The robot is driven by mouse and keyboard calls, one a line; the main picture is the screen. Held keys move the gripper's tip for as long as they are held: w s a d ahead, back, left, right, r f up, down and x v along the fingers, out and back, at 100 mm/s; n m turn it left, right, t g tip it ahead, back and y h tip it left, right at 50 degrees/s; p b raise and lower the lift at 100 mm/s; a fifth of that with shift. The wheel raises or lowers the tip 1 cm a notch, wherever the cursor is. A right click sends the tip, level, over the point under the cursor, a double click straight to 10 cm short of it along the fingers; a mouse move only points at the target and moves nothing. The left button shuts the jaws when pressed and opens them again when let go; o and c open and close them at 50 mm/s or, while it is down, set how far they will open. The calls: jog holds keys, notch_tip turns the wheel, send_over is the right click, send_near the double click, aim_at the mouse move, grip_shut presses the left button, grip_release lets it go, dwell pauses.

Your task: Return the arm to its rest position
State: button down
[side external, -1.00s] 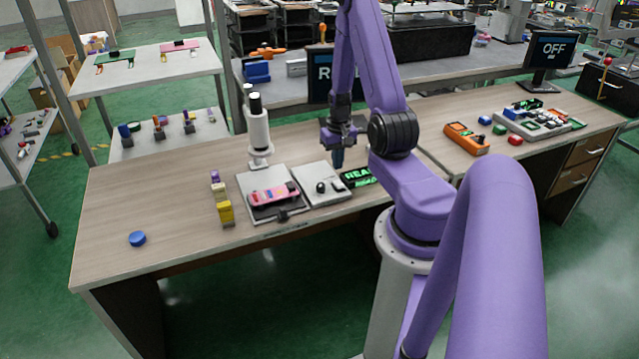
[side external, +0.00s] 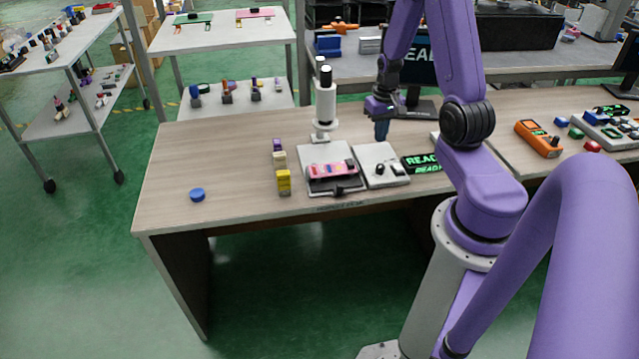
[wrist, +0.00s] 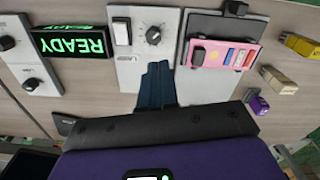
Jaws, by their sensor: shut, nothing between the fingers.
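My purple arm reaches over the wooden workbench (side external: 235,170). My gripper (side external: 382,128) points down above the bench, behind the grey control panel (side external: 380,152), and holds nothing. In the wrist view my gripper's dark blue fingers (wrist: 157,85) are together, with the control panel (wrist: 146,64) and its black knob and white switch just beyond the tips. A pink device (side external: 332,170) lies on the grey fixture beside that panel. It also shows in the wrist view (wrist: 222,55). A display (side external: 425,163) to the right of the panel reads READY in green.
A white cylindrical instrument (side external: 325,100) stands upright behind the fixture. Yellow, cream and purple blocks (side external: 283,182) line up to its left, and a blue round piece (side external: 197,195) lies farther left. An orange meter (side external: 538,138) is on the right. The bench's left part is mostly clear.

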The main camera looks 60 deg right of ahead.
jog(key=a+r+n, duration=0.5)
jog(key=a, duration=0.6)
jog(key=a+r+n, duration=0.4)
jog(key=a, duration=0.7)
jog(key=s+a+r+n, duration=0.3)
jog(key=s+a+n, duration=0.2)
jog(key=s, duration=0.2)
jog(key=s+a+r+n, duration=0.3)
jog(key=s+a+n, duration=0.1)
jog(key=s, duration=0.4)
jog(key=shift+a+r+n, duration=0.25)
jog(key=shift+a+n, duration=0.15)
